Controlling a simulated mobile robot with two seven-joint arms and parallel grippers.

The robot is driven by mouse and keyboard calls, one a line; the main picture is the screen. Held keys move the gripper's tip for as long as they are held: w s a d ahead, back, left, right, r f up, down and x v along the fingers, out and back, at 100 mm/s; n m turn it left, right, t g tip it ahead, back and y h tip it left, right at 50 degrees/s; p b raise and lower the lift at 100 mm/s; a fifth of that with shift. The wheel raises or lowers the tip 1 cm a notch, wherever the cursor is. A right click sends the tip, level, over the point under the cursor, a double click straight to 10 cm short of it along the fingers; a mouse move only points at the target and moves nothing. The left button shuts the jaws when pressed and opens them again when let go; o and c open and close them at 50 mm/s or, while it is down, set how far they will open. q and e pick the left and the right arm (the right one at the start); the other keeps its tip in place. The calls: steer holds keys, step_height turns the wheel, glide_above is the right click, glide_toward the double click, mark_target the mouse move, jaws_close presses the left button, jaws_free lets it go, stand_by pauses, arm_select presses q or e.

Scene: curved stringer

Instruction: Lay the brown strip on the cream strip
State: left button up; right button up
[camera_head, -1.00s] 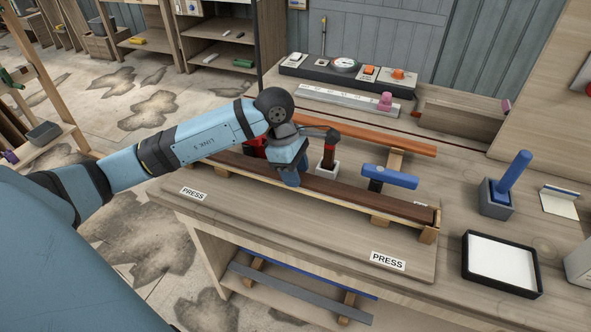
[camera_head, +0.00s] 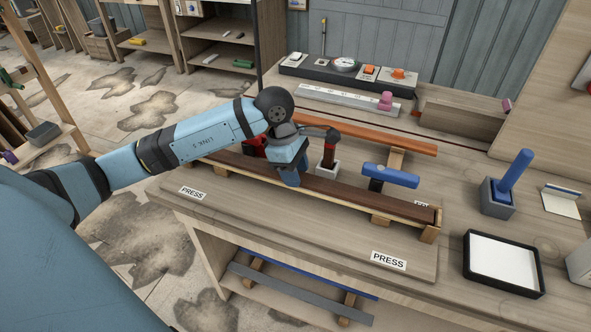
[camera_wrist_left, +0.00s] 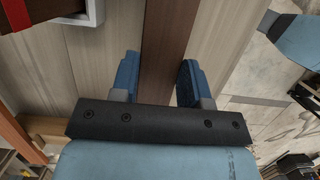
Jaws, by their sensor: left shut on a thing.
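The brown strip (camera_head: 350,193) is long and dark and runs diagonally across the bench. It lies along the cream strip (camera_head: 378,212), whose pale near edge shows below it; I cannot tell whether they touch all along. My left gripper (camera_head: 290,178) is shut on the brown strip left of its middle. In the left wrist view the brown strip (camera_wrist_left: 165,50) passes between the two blue fingers of my left gripper (camera_wrist_left: 158,82). The cream strip is hidden there. My right gripper is not in view.
Behind the strip stand a hammer-like tool in a white holder (camera_head: 328,168), a blue-headed mallet (camera_head: 390,176) and an orange bar (camera_head: 375,138). PRESS labels (camera_head: 388,261) mark the board's front. A white tray with black rim (camera_head: 465,262) and a blue-handled block (camera_head: 497,200) are at right.

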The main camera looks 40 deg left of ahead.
arm_select(q)
steer(key=shift+f, duration=0.25)
steer(key=o, duration=1.6)
steer(key=shift+o, duration=0.2)
steer(key=shift+r, duration=0.1)
steer(key=shift+r+p, duration=1.9)
steer(key=shift+r, duration=2.05)
